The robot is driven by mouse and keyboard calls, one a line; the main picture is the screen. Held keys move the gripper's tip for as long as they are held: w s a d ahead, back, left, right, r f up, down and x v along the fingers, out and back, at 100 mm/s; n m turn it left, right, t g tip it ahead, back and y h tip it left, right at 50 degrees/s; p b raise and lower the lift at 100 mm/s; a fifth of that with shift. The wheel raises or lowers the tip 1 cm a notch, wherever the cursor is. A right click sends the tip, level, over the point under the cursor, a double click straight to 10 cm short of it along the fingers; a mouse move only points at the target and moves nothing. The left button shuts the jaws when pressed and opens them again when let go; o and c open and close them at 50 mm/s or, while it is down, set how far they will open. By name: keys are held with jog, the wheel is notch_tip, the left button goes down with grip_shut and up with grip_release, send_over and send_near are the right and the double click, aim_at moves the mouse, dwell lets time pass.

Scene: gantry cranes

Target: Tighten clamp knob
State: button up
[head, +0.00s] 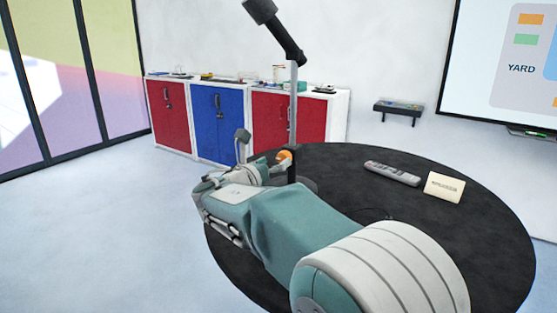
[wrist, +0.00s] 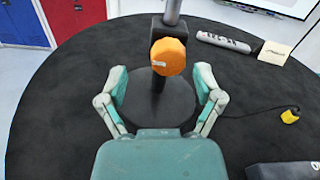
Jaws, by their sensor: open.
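The orange clamp knob (wrist: 168,57) is on the front of a black upright clamp post in the wrist view, with a pale mark on its left side. It shows small in the head view (head: 284,155), partly hidden by my gripper. A round black base (wrist: 152,105) carries the post. My gripper (wrist: 162,80) is open, its two fingers apart on the left and right, just short of the knob and below it in the picture. Nothing is between the fingers except the view of the post and base.
The round black table (head: 490,230) holds a grey remote (head: 392,173) and a cream block (head: 444,187) to the right. A grey pole with a black lamp-like arm (head: 276,30) rises above the clamp. A yellow piece (wrist: 290,116) with a cable lies right. Red and blue cabinets (head: 218,122) stand behind.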

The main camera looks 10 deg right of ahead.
jog(key=shift+w+d, duration=0.35)
jog(key=shift+w, duration=0.1)
jog(key=shift+w+d, duration=0.15)
jog(key=shift+d, duration=0.2)
jog(key=shift+w+d, duration=0.1)
jog(key=shift+d, duration=0.7)
jog(key=shift+a, duration=0.35)
jog(key=c, duration=1.2)
jog(key=shift+o, duration=0.2)
jog(key=shift+a, duration=0.1)
